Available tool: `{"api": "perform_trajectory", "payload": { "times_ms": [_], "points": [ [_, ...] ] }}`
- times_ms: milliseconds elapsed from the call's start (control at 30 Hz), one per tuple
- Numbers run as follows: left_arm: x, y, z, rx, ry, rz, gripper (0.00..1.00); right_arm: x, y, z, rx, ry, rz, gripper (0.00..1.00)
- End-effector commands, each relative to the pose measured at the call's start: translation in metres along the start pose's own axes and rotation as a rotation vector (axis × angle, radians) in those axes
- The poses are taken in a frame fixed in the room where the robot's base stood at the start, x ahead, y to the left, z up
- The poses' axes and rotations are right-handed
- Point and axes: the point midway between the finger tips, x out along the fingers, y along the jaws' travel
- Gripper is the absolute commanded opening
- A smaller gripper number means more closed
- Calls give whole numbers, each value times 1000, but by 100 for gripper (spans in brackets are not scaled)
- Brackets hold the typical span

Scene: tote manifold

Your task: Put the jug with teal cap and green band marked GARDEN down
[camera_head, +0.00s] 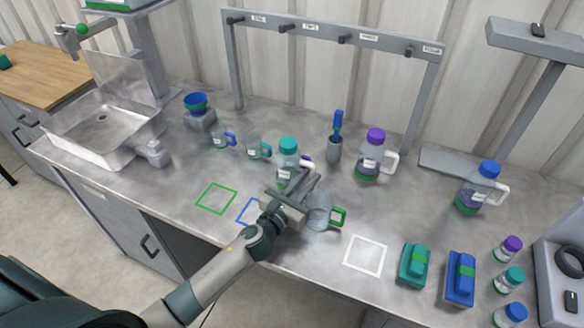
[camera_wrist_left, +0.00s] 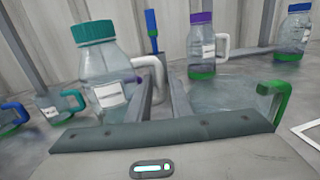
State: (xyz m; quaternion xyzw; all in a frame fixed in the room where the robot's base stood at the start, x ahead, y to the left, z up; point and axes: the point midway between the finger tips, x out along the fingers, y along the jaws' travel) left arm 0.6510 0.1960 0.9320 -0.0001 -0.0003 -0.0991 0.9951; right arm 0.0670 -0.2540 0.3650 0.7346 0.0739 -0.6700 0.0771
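The jug with teal cap (camera_head: 288,162) stands upright near the middle of the bench; its white label and white handle show in the left wrist view (camera_wrist_left: 105,75). The label's text is too small to read. My left gripper (camera_head: 297,186) is at its handle side, with the fingers close together around the white handle (camera_wrist_left: 156,78). The jug's lower part and green band are mostly hidden by the gripper, so I cannot tell whether its base touches the bench. My right gripper is not in view.
A clear pitcher with green handle (camera_head: 320,213) is right beside my gripper. A purple-capped jug (camera_head: 369,163) and tool cup (camera_head: 334,150) stand behind. Green (camera_head: 216,185), blue (camera_head: 246,212) and white (camera_head: 350,253) outlines mark the bench. The green and white ones are empty.

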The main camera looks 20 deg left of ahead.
Motion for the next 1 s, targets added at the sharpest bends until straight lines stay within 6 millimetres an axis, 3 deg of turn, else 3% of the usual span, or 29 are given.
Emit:
{"api": "perform_trajectory", "payload": {
  "times_ms": [233, 333, 767, 1000],
  "points": [
    [0, 0, 0, 0, 0, 0, 19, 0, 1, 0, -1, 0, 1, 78],
    [0, 0, 0, 0, 0, 0, 0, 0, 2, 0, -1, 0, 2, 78],
    [0, 0, 3, 1, -1, 0, 0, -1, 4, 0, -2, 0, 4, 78],
    [0, 0, 20, 4, -3, -2, 0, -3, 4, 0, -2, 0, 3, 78]
  ]
}}
